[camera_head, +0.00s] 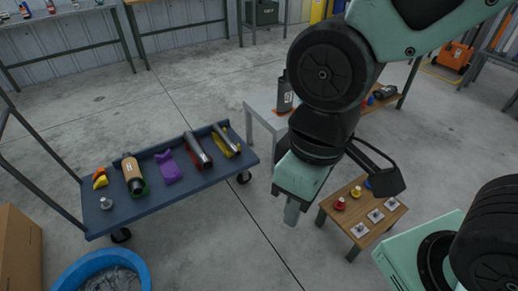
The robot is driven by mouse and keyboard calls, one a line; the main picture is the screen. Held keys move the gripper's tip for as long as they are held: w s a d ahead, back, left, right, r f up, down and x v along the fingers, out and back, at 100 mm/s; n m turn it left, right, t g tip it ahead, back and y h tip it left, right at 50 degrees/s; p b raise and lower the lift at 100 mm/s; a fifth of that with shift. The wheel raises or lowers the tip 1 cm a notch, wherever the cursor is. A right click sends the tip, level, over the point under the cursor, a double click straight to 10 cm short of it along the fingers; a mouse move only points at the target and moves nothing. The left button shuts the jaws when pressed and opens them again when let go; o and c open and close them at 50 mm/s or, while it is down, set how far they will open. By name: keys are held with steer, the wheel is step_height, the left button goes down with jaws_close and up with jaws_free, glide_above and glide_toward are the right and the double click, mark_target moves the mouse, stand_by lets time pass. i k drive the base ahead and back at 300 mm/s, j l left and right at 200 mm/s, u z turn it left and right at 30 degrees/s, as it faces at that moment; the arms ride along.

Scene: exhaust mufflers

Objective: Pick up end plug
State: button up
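No part is labelled as the end plug, and I cannot tell which piece it is. A small silver piece (106,203) stands alone at the near left corner of the blue cart (190,196). My gripper (291,213) points down over the floor between the cart and the low table, apart from both. Its finger opening is too small to make out.
The cart also carries a brown cylinder (133,175), a purple part (168,167) and dark tubular parts (198,151). Several square plates (376,215) lie on the low table. A blue tub (102,272) stands in front of the cart. A grey table (262,109) stands behind my arm.

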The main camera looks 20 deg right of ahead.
mark_target(355, 193)
steer(key=i+l+u, duration=0.3)
steer(key=l, duration=1)
steer(key=k+l+u, duration=0.1)
steer(key=l+u, duration=0.2)
steer(key=l, duration=0.95)
